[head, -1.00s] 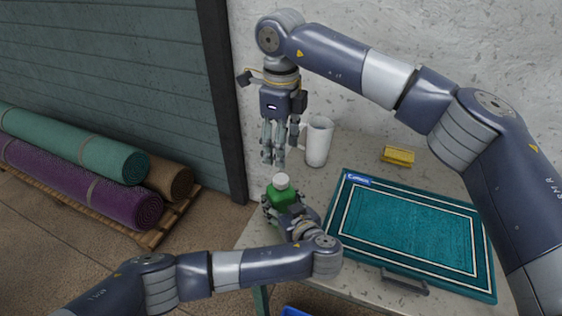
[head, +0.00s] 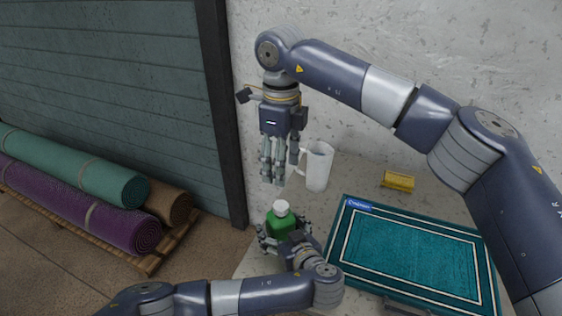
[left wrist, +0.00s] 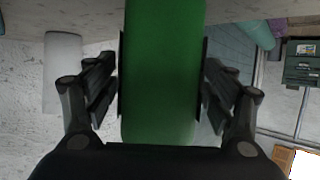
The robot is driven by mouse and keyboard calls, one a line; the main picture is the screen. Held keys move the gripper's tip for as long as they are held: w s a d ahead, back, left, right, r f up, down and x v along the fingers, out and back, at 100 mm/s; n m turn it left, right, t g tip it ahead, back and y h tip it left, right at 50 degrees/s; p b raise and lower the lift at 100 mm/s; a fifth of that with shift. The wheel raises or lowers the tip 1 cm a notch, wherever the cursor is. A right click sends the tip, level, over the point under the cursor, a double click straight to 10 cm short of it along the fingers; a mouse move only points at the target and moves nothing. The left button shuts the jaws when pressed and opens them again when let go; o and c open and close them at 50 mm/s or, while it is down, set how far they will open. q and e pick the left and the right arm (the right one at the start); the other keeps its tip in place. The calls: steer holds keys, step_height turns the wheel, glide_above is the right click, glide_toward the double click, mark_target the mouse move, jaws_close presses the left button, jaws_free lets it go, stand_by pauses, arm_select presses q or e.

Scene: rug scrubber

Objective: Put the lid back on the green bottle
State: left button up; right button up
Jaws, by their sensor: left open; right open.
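The green bottle (head: 281,224) stands upright at the table's left end, with the white lid (head: 281,207) on its top. My left gripper (head: 284,236) is open around the bottle, one finger on each side. In the left wrist view the green bottle (left wrist: 160,75) fills the space between the fingers; I cannot tell whether they touch it. The lid is out of that view. My right gripper (head: 273,180) is open and empty, pointing down above the lid and slightly left of it, apart from it.
A white mug (head: 318,167) stands behind and right of the bottle. A yellow brush or sponge (head: 398,181) lies at the back. A teal rug (head: 410,255) covers much of the table (head: 350,182). Rolled rugs (head: 75,170) lie on a floor pallet at left.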

arm_select(q)
steer(key=v, duration=1.2)
